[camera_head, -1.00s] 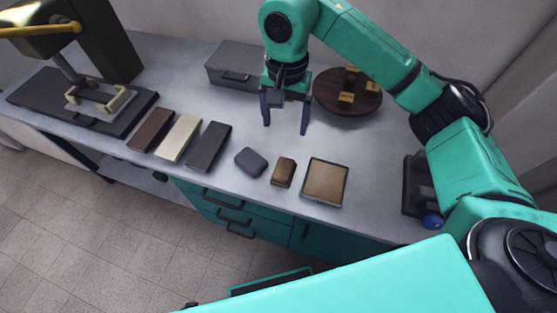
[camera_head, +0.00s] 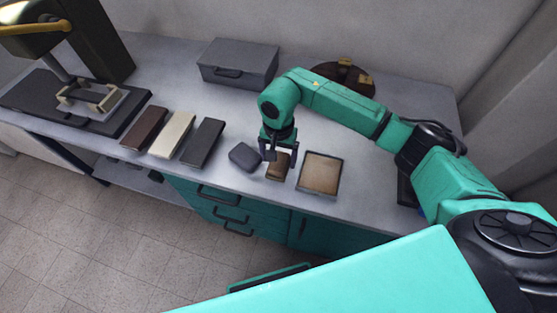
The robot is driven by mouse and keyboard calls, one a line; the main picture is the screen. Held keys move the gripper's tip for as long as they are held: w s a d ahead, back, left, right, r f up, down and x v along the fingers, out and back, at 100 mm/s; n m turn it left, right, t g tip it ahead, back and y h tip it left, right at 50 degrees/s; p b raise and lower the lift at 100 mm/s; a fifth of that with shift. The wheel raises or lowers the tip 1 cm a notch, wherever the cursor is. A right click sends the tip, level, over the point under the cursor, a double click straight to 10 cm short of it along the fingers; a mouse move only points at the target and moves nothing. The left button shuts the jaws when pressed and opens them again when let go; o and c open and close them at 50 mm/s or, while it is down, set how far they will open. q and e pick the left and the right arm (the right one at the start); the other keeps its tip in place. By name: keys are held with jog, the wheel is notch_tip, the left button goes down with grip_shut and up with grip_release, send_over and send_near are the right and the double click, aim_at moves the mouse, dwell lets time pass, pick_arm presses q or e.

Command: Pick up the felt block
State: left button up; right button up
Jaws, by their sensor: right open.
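My right gripper (camera_head: 279,160) is open and points down. Its dark fingers are at either side of a small brown block (camera_head: 279,167), probably the felt block, on the bench. The gripper partly covers the block's far end. I cannot tell whether the fingers touch it. A dark grey rounded block (camera_head: 244,157) lies just left of the gripper. A shallow tray with a tan pad (camera_head: 321,174) lies to the right. My left gripper is not in view.
On the grey bench (camera_head: 232,115), brown, cream and dark covers (camera_head: 145,128) (camera_head: 172,135) (camera_head: 201,143) lie in a row to the left. A grey case (camera_head: 238,64) and a round wooden stand (camera_head: 345,76) are at the back. A press (camera_head: 90,100) stands far left.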

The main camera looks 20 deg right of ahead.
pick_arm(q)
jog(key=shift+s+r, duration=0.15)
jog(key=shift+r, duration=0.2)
pick_arm(e)
jog(key=shift+f, duration=1.05)
jog(key=c, duration=1.2)
jog(key=shift+o, duration=0.2)
notch_tip(320, 180, up, 14)
jog(key=b, duration=0.4)
notch_tip(320, 180, up, 6)
send_over(279, 161)
jog(key=shift+r+p, duration=0.1)
jog(key=shift+p, duration=0.2)
jog(key=o, duration=0.7)
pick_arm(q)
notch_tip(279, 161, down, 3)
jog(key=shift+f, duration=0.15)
pick_arm(e)
jog(key=c, duration=0.5)
